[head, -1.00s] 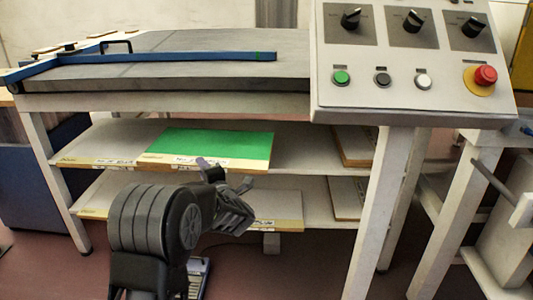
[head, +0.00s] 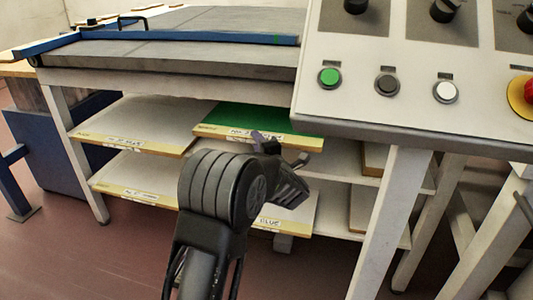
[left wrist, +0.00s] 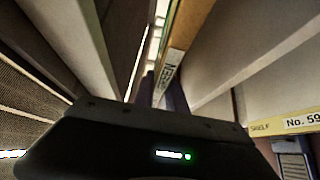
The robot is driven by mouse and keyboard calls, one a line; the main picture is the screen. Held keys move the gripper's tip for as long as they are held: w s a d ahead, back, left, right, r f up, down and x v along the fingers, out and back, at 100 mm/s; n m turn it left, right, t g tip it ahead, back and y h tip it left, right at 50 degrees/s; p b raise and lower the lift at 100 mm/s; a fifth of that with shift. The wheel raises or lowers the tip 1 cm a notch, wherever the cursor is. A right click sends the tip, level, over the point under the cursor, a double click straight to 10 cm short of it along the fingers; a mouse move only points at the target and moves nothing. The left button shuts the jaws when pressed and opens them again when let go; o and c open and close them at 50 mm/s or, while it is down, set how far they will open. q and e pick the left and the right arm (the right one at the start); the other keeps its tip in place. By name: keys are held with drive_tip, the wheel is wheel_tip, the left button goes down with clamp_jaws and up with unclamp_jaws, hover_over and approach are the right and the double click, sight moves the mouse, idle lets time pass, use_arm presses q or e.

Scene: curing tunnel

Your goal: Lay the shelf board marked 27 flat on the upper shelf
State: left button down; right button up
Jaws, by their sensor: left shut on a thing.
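A green-topped board (head: 255,117) with a pale wooden front edge and a white label is at the upper shelf (head: 338,167) under the bench. The label is too blurred to read its number for sure. My left gripper (head: 281,150) is at the board's front edge, shut on it. In the left wrist view the board's wooden edge with its label (left wrist: 172,62) runs in between the fingers (left wrist: 163,95). The board looks roughly level; whether it rests on the shelf or hangs just above cannot be told. My right gripper is not in view.
A white-topped board (head: 140,122) lies left of the green one on the upper shelf. More labelled boards (head: 140,175) lie on the lower shelf. A control panel (head: 415,60) and its leg (head: 385,215) stand to the right. The bench top (head: 190,55) is overhead.

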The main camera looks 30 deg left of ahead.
use_arm(q)
drive_tip(key=shift+f+b, duration=1.2)
drive_tip(key=shift+f, duration=1.75)
drive_tip(key=shift+f+b, duration=0.75)
drive_tip(key=shift+f, duration=1.1)
drive_tip(key=shift+f, duration=0.15)
drive_tip(key=c, duration=1.8)
unclamp_jaws()
drive_tip(key=shift+f, duration=0.2)
drive_tip(key=o, duration=0.4)
drive_tip(key=shift+r, duration=0.1)
drive_tip(key=shift+o, duration=0.2)
